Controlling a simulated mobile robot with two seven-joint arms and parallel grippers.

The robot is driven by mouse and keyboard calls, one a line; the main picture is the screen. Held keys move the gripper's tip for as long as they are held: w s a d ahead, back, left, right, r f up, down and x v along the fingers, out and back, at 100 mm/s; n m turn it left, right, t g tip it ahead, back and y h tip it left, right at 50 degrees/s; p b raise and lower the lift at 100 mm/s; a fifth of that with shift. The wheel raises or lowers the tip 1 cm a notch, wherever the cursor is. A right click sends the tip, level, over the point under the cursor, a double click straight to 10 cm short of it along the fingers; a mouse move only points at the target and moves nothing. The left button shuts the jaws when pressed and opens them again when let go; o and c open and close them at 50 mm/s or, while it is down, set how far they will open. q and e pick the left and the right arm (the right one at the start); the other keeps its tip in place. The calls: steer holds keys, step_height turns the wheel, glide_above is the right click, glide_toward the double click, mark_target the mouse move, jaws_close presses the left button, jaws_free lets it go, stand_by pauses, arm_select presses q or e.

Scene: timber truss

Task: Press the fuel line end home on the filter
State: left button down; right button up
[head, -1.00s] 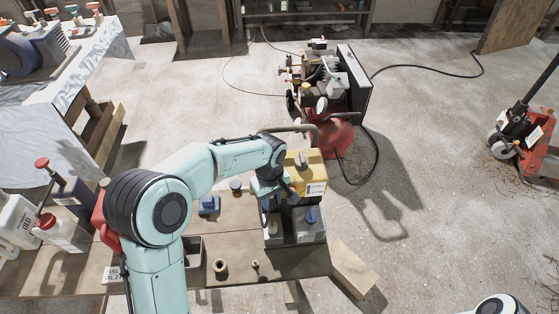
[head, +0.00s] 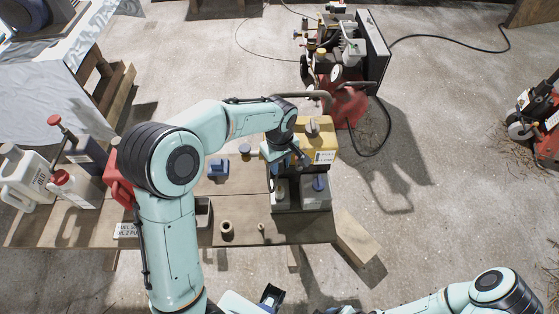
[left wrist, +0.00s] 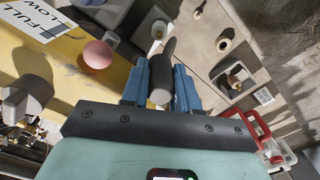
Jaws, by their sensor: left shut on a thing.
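My left gripper (head: 284,165) is over the near side of the yellow-topped machine (head: 318,134). In the left wrist view its blue fingers (left wrist: 160,82) are shut on a dark grey tube, the fuel line end (left wrist: 162,74), which sits tilted between them. The same pale part shows below the gripper in the head view (head: 280,190).
A pink bulb (left wrist: 97,54) and a FULL/LOW label (left wrist: 50,18) are close beside the fingers. On the wooden bench (head: 240,182) are a blue block (head: 218,169), a tan ring (head: 227,229) and a grey tray (head: 204,212). Jugs stand at left.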

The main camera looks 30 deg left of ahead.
arm_select(q)
steer(key=b, duration=0.4)
glide_above(280, 187)
step_height(280, 187, down, 7)
steer(key=shift+f, duration=0.1)
steer(key=shift+f+b, duration=0.85)
steer(key=shift+f, duration=0.25)
arm_select(e)
step_height(280, 187, down, 6)
steer(key=s, duration=0.1)
steer(key=shift+s+f, duration=0.15)
steer(key=shift+s, duration=0.25)
arm_select(q)
steer(key=shift+f, duration=0.1)
steer(key=shift+f+b, duration=1.05)
steer(key=shift+f, duration=0.6)
steer(key=c, duration=0.8)
jaws_free()
arm_select(e)
steer(key=shift+s+f, duration=0.25)
steer(key=shift+f, duration=0.75)
